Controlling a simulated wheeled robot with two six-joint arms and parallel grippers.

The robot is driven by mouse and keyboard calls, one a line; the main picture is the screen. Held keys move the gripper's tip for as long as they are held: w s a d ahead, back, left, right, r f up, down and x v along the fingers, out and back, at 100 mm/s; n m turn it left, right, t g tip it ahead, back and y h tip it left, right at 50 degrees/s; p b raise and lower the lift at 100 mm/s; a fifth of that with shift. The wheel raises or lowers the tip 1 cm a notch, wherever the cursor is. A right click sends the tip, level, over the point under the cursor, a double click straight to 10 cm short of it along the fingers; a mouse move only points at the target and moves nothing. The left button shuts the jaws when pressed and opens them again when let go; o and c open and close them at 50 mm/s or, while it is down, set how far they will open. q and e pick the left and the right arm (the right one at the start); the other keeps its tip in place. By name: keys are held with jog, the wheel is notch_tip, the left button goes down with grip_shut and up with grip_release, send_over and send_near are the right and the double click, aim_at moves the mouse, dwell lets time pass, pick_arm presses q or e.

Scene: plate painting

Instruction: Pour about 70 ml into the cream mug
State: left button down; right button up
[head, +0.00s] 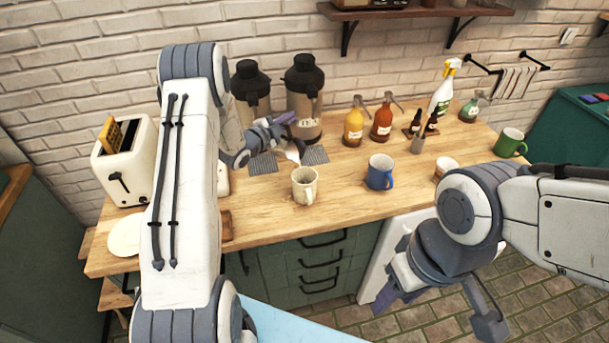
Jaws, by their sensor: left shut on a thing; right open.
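The cream mug (304,187) stands upright near the front of the wooden counter, with its handle toward the front right. Two dark-topped steel dispensers stand behind it, the right one (304,100) and the left one (251,92). My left gripper (284,134) is in front of the dispensers, behind and above the mug and apart from it. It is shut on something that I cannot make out. A small white thing (293,153) shows just below its fingers. My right gripper (437,308) is open and empty, low in front of the counter. The mug's contents are not clear.
A blue mug (380,173) stands right of the cream mug, with a white-and-orange cup (446,167) and a green mug (510,143) further right. Several bottles, including yellow (353,128) and red (381,124), line the back. A toaster (126,160) stands left.

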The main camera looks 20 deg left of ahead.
pick_arm(q)
jog(key=shift+s+d+r+m+b, duration=0.25)
jog(key=shift+d+r+m+b, duration=0.05)
jog(key=shift+d+b, duration=0.1)
jog(key=shift+s+d+r+m+t+b, duration=0.35)
jog(key=shift+s+d+m+b, duration=0.25)
jog(key=shift+d+b, duration=0.45)
dwell(1.0)
jog(key=shift+a+m+b, duration=0.2)
jog(key=shift+m+b, duration=0.1)
jog(key=shift+b, duration=0.7)
